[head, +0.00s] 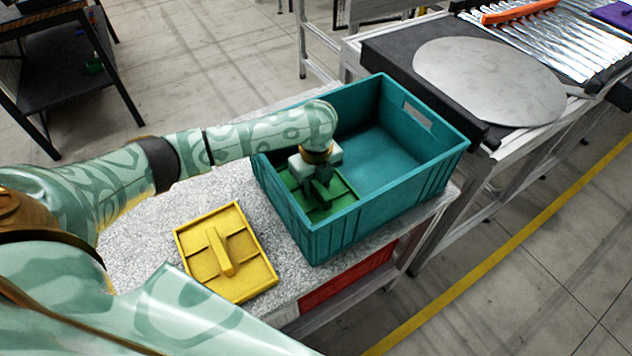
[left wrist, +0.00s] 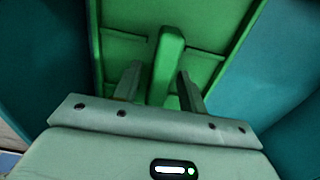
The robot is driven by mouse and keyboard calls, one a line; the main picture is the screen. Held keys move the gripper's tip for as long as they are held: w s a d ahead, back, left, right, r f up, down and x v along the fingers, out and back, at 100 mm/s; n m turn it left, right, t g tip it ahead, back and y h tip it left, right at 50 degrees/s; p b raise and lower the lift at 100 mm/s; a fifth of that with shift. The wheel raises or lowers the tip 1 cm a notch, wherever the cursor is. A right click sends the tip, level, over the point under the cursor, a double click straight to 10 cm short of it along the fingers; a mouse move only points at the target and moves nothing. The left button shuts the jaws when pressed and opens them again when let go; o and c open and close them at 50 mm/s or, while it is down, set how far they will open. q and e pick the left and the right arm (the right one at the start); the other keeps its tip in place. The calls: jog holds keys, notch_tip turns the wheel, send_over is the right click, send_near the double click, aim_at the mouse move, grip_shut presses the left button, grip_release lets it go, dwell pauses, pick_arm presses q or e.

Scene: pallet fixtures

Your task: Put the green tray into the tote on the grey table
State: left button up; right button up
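The teal tote (head: 400,200) stands on the speckled grey table (head: 145,245). The green tray (head: 343,203) is inside the tote, at its left end; I cannot tell if it lies fully flat on the floor. My left gripper (head: 318,190) is down inside the tote over the tray. In the left wrist view, its fingers (left wrist: 160,75) stand open on either side of the tray's upright green handle (left wrist: 170,50), with a gap visible on the left side. The gripper and arm hide part of the tray in the head view. My right gripper is not in view.
A yellow tray (head: 245,275) with a handle lies on the table left of the tote. A red bin (head: 350,280) sits below the tabletop. A conveyor with a round metal plate (head: 490,80) stands behind the tote at right. The tote's right part is empty.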

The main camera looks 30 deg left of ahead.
aim_at(316, 182)
pick_arm(q)
notch_tip(316, 182, up, 12)
jog(key=p, duration=0.5)
jog(key=shift+r, duration=0.15)
